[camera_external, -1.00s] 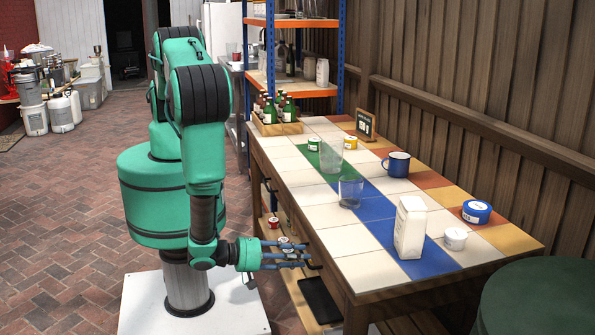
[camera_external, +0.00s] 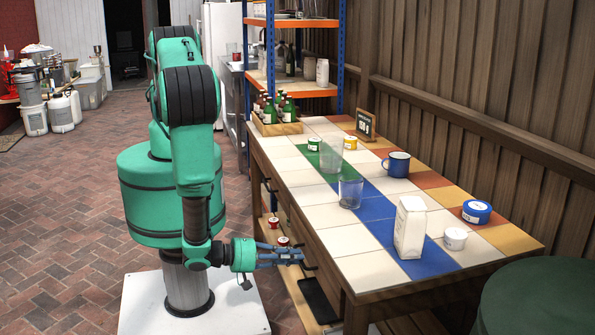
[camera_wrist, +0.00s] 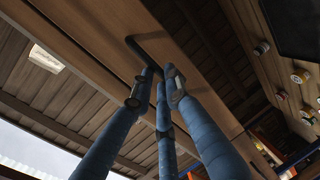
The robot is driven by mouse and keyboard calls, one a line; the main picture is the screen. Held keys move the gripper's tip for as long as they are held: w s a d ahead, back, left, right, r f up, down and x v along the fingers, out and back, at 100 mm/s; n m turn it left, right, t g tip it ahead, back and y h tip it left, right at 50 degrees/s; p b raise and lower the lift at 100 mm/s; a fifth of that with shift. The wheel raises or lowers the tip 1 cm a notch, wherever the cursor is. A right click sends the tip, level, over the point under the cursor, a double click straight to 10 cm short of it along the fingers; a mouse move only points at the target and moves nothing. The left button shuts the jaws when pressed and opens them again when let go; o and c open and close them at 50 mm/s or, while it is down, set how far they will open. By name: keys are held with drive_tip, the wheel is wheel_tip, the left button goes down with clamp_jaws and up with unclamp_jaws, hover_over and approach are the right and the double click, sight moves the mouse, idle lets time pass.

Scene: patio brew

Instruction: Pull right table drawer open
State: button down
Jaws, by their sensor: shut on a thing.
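The tiled wooden table (camera_external: 370,268) stands right of my arm. Its right drawer (camera_external: 323,258) is at the near end of the long side facing me and has a dark bar handle (camera_external: 311,267). My gripper (camera_external: 299,257) has its blue fingers drawn together at this handle. In the wrist view my fingertips (camera_wrist: 158,75) are shut around one end of the bent dark handle (camera_wrist: 131,42), against the wooden drawer front (camera_wrist: 95,25). The fingers hide part of the handle. I cannot tell whether the drawer stands out from the table.
On the tabletop are a white carton (camera_external: 410,228), a blue mug (camera_external: 397,165), clear glasses (camera_external: 350,192) and small tubs (camera_external: 455,239). A bottle crate (camera_external: 277,126) stands at the far end. A low shelf (camera_external: 297,293) is under the table. Brick floor on the left is open.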

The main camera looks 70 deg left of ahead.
drive_tip(key=s+f+p+v, duration=0.1)
drive_tip(key=f+v, duration=0.3)
drive_tip(key=v, duration=1.7)
drive_tip(key=shift+f+p, duration=0.25)
drive_tip(key=shift+p, duration=0.6)
drive_tip(key=c, duration=1.7)
unclamp_jaws()
drive_tip(key=shift+s+r, duration=0.1)
drive_tip(key=shift+s, duration=0.05)
drive_tip(key=shift+v, duration=5.85)
